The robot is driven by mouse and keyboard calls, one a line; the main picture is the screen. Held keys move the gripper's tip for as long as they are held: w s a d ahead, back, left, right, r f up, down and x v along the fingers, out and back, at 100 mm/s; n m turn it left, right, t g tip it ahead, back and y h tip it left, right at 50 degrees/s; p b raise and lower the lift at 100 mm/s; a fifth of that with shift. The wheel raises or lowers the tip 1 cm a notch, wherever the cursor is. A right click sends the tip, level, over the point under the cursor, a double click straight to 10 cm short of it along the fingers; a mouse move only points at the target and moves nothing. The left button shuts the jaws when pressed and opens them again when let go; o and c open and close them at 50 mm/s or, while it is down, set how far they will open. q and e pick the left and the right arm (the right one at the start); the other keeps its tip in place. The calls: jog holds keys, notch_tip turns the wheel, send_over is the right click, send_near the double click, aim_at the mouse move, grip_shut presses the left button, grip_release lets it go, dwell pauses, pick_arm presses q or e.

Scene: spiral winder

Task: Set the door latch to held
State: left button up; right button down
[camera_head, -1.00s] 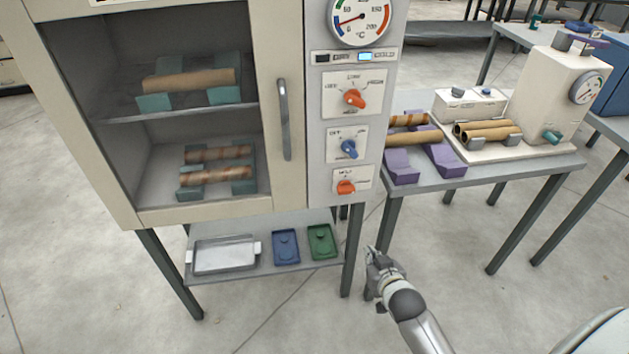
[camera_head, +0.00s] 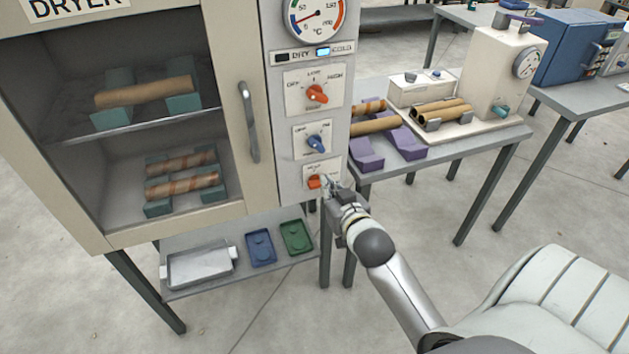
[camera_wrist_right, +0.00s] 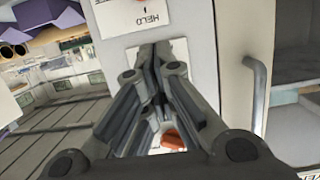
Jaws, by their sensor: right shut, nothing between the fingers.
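The door latch is the small orange knob (camera_head: 314,181) on the lowest white plate of the dryer's control column. Its lettering is too small to read in the head view. My left gripper is not in view.
Above the latch are a blue knob (camera_head: 317,143) and a larger orange knob (camera_head: 317,94). The dryer door handle (camera_head: 249,122) is to the left. Purple cradles (camera_head: 366,153) with tubes stand on the table at the right. A shelf with trays (camera_head: 296,237) lies below.

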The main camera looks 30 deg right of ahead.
jog(key=p, duration=0.1)
send_over(316, 183)
jog(key=s+a, duration=0.2)
jog(key=shift+w+d+f, duration=0.15)
jog(key=shift+d+f, duration=0.05)
jog(key=shift+f, duration=0.85)
notch_tip(316, 183, down, 3)
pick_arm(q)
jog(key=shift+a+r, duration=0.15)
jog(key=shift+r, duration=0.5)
pick_arm(e)
jog(key=shift+s+f, duration=0.2)
jog(key=shift+f, duration=0.4)
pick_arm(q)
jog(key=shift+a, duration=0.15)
